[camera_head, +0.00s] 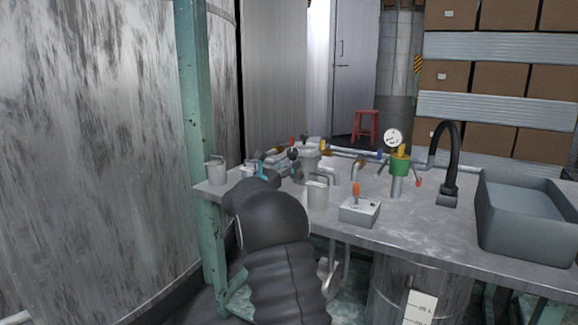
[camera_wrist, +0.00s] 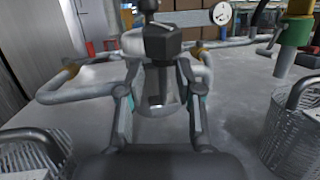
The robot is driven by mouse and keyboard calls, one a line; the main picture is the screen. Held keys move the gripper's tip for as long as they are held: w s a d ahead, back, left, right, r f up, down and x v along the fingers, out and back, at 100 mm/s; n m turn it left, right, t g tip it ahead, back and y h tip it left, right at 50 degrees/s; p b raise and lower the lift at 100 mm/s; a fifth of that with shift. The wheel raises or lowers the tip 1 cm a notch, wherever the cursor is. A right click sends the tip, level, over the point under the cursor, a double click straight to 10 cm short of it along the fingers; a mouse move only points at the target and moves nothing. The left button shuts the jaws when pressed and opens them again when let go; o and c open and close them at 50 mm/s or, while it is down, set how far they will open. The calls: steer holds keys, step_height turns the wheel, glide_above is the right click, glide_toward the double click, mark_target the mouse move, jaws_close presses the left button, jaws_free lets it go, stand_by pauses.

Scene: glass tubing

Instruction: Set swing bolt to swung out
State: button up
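My gripper (camera_wrist: 160,68) is in the lower middle of the wrist view, its two fingers spread apart. Between and beyond the fingers stands a dark, square-headed piece (camera_wrist: 163,42) on a dark stem, in front of a grey metal body. It may be the swing bolt; I cannot tell for sure. The right fingertip looks close to its head, and there is a gap at the left; contact cannot be told. In the head view my dark arm covers most of my gripper, near the grey pipe fittings (camera_head: 311,158) on the bench.
The metal bench (camera_head: 430,225) carries wire baskets (camera_wrist: 295,130), a pressure gauge (camera_head: 393,137), a green valve (camera_head: 399,166), a switch box (camera_head: 360,211), a black faucet (camera_head: 449,170) and a grey sink (camera_head: 525,215). A green post (camera_head: 199,130) and large tank (camera_head: 90,150) stand at left.

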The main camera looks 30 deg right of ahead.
steer(key=v, duration=1.2)
steer(key=shift+s+d+f, duration=0.1)
